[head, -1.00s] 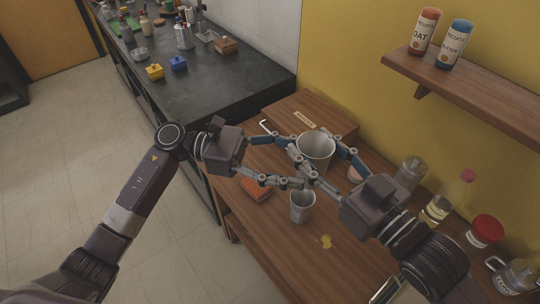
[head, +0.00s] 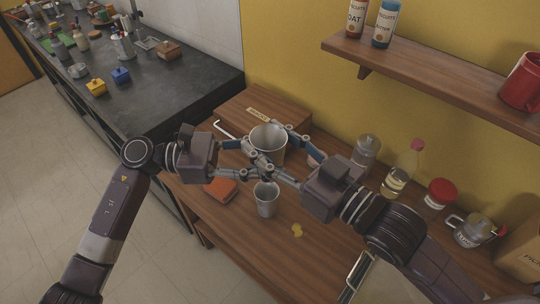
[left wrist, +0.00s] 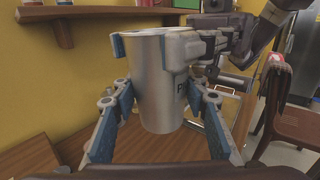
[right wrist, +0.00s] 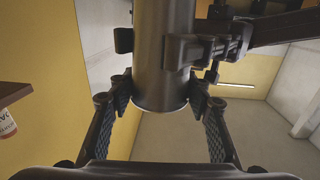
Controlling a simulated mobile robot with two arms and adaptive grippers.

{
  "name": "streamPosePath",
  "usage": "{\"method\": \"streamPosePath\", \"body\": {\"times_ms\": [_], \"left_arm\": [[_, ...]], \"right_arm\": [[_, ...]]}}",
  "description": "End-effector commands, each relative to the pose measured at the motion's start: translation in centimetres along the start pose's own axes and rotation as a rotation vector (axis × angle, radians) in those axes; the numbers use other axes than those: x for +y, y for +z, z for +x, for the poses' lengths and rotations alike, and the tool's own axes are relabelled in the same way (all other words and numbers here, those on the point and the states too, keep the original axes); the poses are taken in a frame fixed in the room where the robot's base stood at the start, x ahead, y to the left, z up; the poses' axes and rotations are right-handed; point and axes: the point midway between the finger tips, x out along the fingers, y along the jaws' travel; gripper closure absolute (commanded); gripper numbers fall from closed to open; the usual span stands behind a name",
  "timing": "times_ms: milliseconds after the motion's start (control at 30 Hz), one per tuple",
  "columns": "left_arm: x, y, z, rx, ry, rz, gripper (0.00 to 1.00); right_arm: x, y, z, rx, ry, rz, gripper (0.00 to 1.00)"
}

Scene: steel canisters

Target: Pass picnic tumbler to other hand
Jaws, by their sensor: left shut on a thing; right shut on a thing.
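The picnic tumbler (head: 268,142) is a plain steel cup held upright in the air between both grippers. In the left wrist view it (left wrist: 155,85) fills the middle, with part of dark lettering on its side. My left gripper (head: 252,160) is shut on it from the left, low on its body. My right gripper (head: 276,150) is shut on it from the right, higher up, closer to its rim. The right wrist view shows the tumbler (right wrist: 163,60) between the right fingers, with the left fingers also across it. The crossing fingers partly hide its lower side.
A smaller steel cup (head: 266,202) stands on the wooden table below the grippers, beside an orange-red item (head: 222,189). A wooden box (head: 232,108) is behind. Jars (head: 366,150) and a bottle (head: 402,168) line the wall on the right, beneath a shelf (head: 430,75).

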Motion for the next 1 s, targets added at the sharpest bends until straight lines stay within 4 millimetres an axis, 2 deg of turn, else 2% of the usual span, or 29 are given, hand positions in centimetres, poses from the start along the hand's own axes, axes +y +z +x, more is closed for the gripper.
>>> {"method": "streamPosePath", "body": {"times_ms": [67,100,267,567,733,767,867,1000], "left_arm": [[0.1,0.0,-0.1,0.000,0.002,0.000,0.85],[0.1,0.0,-0.1,0.000,0.003,0.000,0.85],[0.1,0.0,-0.1,0.000,0.002,0.000,0.85],[0.1,0.0,0.0,0.000,0.002,0.000,0.85],[0.1,0.0,0.0,0.000,0.002,0.000,0.85],[0.1,0.0,0.0,-0.001,0.002,0.000,0.85],[0.1,0.0,0.0,-0.001,0.002,0.000,0.85],[0.1,0.0,0.0,-0.001,0.002,0.000,0.85]], "right_arm": [[-0.1,-0.1,0.0,0.001,-0.001,0.001,0.80],[-0.1,-0.1,0.0,0.001,-0.001,0.001,0.50],[-0.1,0.0,0.0,0.001,-0.001,0.001,0.34],[0.1,-0.2,0.2,0.008,0.000,0.000,0.34],[1.1,-2.5,2.3,0.089,0.006,-0.007,0.34],[1.4,-3.2,2.9,0.113,0.008,-0.011,0.34],[4.4,-5.0,4.7,0.197,0.029,-0.034,0.34],[6.3,-6.4,4.6,0.291,0.015,-0.019,0.34]]}}
